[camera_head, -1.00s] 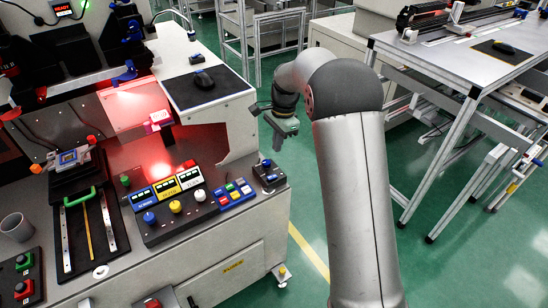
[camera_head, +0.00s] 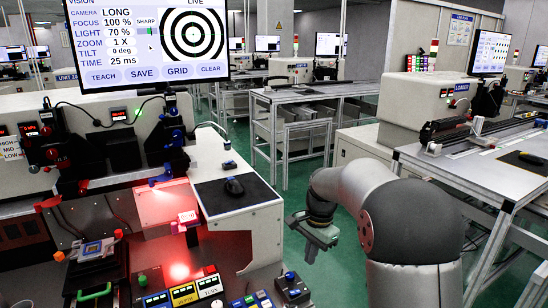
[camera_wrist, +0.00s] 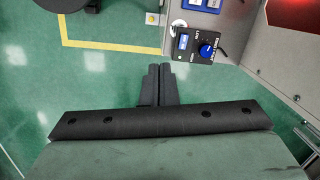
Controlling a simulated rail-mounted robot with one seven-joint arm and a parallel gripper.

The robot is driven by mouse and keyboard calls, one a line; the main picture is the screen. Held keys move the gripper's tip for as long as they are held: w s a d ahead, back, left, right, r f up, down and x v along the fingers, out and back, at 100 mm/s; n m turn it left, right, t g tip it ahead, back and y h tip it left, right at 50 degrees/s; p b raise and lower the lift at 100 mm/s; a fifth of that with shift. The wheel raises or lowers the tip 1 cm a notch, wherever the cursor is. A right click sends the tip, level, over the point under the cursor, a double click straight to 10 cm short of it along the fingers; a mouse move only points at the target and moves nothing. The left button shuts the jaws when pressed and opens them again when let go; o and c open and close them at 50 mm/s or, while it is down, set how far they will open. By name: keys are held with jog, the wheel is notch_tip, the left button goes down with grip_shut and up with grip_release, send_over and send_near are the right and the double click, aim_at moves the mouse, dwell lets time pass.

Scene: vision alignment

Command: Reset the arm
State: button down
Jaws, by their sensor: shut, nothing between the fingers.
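My gripper (camera_wrist: 159,70) points down over the green floor in the wrist view, its two dark fingers together with nothing between them. In the head view my gripper (camera_head: 309,250) hangs in the gap to the right of the machine bench, at the end of my grey arm. The fingertips are too small to make out there. The wrist view shows a small black control box with a blue knob (camera_wrist: 207,50) on the bench corner, above and right of the fingers and apart from them.
The bench carries a button panel (camera_head: 184,293), a green handle (camera_head: 95,292) and a red-lit fixture (camera_head: 187,217). A monitor (camera_head: 147,40) with a target pattern stands above. A metal-framed table (camera_head: 497,170) is at the right. Green floor (camera_wrist: 100,75) lies beneath my gripper.

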jog(key=s+d+r+n+t+h+p, duration=0.1)
jog(key=s+n, duration=0.9)
jog(key=s, duration=2)
jog(key=shift+s+d+r+n+p, duration=0.2)
jog(key=shift+d+r+n+p, duration=0.2)
jog(key=shift+d, duration=0.6)
